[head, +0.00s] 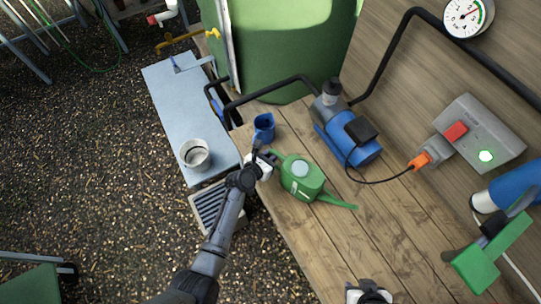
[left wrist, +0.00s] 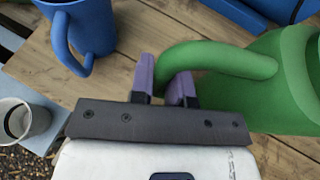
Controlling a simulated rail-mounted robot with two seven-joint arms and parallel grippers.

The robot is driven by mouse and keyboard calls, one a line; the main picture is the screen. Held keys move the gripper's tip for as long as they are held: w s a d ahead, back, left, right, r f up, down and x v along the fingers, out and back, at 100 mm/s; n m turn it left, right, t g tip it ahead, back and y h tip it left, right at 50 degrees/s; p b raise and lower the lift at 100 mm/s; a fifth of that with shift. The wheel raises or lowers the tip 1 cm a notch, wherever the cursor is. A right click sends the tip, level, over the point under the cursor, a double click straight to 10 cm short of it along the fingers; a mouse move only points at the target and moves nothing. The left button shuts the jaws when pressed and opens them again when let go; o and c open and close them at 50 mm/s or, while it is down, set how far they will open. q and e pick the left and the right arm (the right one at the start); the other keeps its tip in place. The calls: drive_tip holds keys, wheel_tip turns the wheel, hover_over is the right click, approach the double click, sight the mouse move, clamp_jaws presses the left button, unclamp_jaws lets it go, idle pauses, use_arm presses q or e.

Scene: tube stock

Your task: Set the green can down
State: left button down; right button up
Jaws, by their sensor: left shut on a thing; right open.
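The green can (head: 302,178) is a watering can with its spout to the lower right, upright at the wooden bench. I cannot tell whether its base touches the wood. My left gripper (head: 268,161) is shut on the can's handle. In the left wrist view the purple fingertips (left wrist: 164,80) sit on either side of the green handle (left wrist: 220,58), and the can's body (left wrist: 290,85) is partly cut off at the right. My right gripper (head: 369,294) is at the bottom edge of the head view, open over the bench and partly cut off.
A blue mug (head: 263,127) stands just behind my left gripper. A blue pump (head: 350,140) with a cable stands farther back. The wooden bench (head: 315,230) is clear in front of the can.

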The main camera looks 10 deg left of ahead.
use_arm(q)
drive_tip(key=shift+w, duration=0.1)
drive_tip(key=shift+f, duration=0.2)
drive_tip(key=c, duration=1.5)
unclamp_jaws()
drive_tip(key=shift+f, duration=0.1)
drive_tip(key=o, duration=0.4)
drive_tip(key=shift+s+a+r, duration=0.15)
drive_tip(key=shift+s+r, duration=0.1)
drive_tip(key=shift+r, duration=0.05)
drive_tip(key=p+v, duration=0.2)
drive_tip(key=v, duration=0.9)
drive_tip(key=shift+s, duration=0.2)
drive_tip(key=shift+a, duration=0.15)
